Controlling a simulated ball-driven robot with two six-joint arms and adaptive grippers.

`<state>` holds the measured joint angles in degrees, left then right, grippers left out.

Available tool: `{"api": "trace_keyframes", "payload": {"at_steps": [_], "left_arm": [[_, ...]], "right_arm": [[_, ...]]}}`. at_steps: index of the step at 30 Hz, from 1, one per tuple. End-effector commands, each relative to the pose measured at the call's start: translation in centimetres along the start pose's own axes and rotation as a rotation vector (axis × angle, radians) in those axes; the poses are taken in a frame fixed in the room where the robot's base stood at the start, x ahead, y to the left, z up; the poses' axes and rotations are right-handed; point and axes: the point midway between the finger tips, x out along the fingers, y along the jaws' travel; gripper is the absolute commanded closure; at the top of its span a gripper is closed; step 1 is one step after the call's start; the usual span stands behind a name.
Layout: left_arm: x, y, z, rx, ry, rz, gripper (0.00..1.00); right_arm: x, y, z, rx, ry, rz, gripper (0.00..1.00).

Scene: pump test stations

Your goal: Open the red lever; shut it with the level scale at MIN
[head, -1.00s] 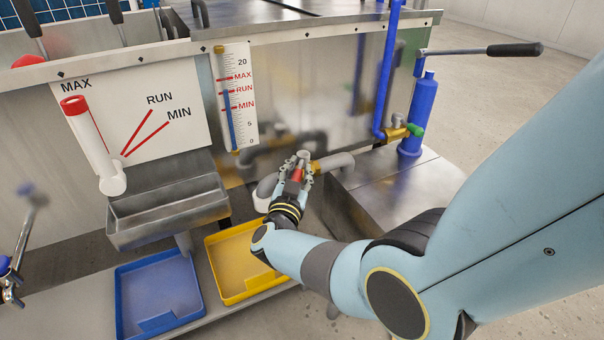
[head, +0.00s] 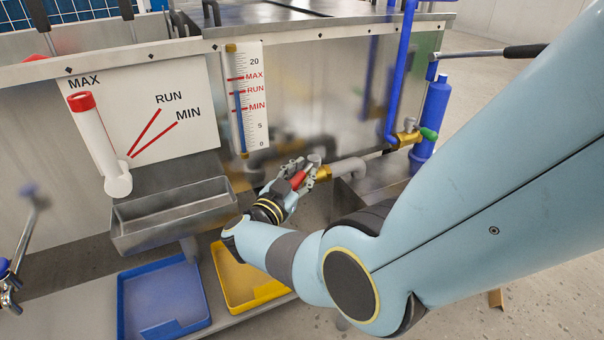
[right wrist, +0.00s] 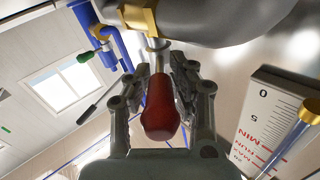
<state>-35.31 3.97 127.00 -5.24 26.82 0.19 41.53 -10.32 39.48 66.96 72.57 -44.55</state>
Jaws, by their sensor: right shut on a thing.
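The red lever (head: 298,180) is on a valve at the end of the grey pipe, beside a brass fitting (head: 323,173). My right gripper (head: 299,172) is shut on it, and the lever slants down-left from the valve in the head view. In the right wrist view the red grip (right wrist: 160,108) lies between the two fingers, its metal stem running to the pipe. The level scale (head: 249,125) is a white strip with MAX, RUN and MIN marks. Its blue column (head: 240,125) tops out about at RUN, above MIN.
A white tube with a red cap (head: 93,140) leans toward MAX on a panel. A steel trough (head: 175,226), blue tray (head: 125,305) and yellow tray (head: 226,285) are below. A blue pump cylinder (head: 432,120) and green-handled tap (head: 428,134) are at right.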

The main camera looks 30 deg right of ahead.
Motion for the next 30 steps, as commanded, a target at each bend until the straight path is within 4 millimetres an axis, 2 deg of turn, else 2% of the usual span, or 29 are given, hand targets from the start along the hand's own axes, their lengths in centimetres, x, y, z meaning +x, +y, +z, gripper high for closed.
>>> {"api": "trace_keyframes", "payload": {"at_steps": [7,8,13,26,30], "left_arm": [[-0.04,-0.10,0.05,-0.003,0.001,-0.001,0.64],[-0.04,-0.10,0.06,-0.003,0.000,-0.001,0.64],[-0.04,-0.09,0.08,-0.003,0.000,0.000,0.64],[-0.02,0.01,-0.01,0.000,-0.001,0.000,0.64],[0.14,-0.10,-0.82,0.001,0.008,-0.001,0.64]], "right_arm": [[-0.06,-0.02,0.03,0.001,-0.002,0.000,1.00],[-0.05,-0.02,0.03,0.001,-0.002,-0.001,0.78],[-0.03,-0.03,0.01,0.001,-0.001,-0.001,0.56],[0.01,-0.02,-0.03,0.000,0.000,-0.002,0.56],[0.00,0.05,-0.26,-0.001,-0.007,-0.038,0.56]]}}
